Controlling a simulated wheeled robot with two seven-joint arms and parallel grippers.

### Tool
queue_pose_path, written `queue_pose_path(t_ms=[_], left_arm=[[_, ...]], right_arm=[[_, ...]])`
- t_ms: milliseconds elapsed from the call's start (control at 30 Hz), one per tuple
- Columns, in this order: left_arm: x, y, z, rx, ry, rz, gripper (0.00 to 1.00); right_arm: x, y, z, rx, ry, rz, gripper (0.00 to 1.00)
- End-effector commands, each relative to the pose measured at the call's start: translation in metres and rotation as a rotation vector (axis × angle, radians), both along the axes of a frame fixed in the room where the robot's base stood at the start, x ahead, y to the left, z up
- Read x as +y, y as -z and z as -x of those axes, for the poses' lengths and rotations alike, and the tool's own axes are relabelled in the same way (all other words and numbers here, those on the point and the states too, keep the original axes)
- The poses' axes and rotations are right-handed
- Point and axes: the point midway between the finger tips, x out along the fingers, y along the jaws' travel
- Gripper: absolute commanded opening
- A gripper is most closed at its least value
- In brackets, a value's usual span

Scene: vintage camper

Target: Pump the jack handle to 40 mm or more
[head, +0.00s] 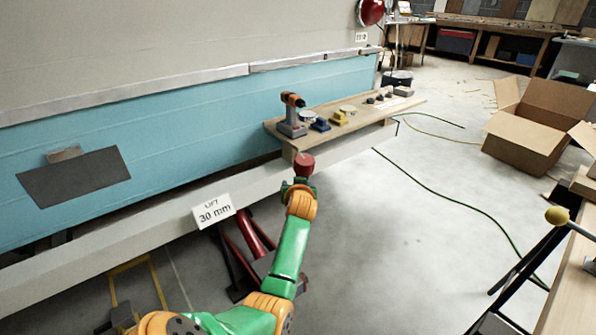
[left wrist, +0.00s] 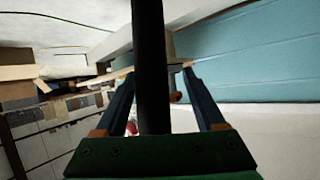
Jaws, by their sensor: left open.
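The red jack (head: 250,245) stands on the floor under the camper's sill, partly hidden behind my left arm. A red knob (head: 304,164) shows just beyond my left gripper (head: 299,183) in the head view. The sign (head: 213,211) on the sill reads "LIFT 30 mm". In the left wrist view, a dark upright bar, seemingly the jack handle (left wrist: 151,60), passes between the spread fingers of my left gripper (left wrist: 158,76). The fingers are open around it, with gaps at both sides. My right gripper is not in view.
A wooden board (head: 365,112) holding a drill (head: 292,115) and small items lies beyond the knob. A green hose (head: 450,210) crosses the floor. An open cardboard box (head: 530,135) and a workbench (head: 575,290) stand at right.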

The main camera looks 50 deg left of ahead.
Motion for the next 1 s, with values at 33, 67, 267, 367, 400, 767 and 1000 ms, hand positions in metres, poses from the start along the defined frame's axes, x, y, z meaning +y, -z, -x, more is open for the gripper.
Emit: queue_pose_path(t_ms=[33,67,267,367,400,767,1000], left_arm=[[-0.006,-0.008,0.004,-0.003,0.002,-0.001,0.71],[-0.01,-0.01,0.007,-0.001,0.002,-0.001,0.71],[-0.028,-0.018,0.022,0.003,0.001,0.001,0.71],[-0.032,-0.019,0.026,0.005,0.001,0.001,0.71],[-0.033,-0.019,0.027,0.006,0.0,0.002,0.71],[-0.035,-0.01,0.023,-0.033,0.021,-0.022,0.71],[-0.039,0.004,0.02,-0.245,0.062,-0.247,0.71]], right_arm=[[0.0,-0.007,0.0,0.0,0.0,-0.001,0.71],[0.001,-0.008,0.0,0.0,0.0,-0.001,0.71],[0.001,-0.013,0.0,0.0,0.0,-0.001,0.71],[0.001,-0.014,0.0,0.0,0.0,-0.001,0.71],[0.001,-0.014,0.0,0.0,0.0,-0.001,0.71],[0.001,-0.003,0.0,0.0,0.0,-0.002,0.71],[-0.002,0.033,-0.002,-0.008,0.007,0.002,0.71]])
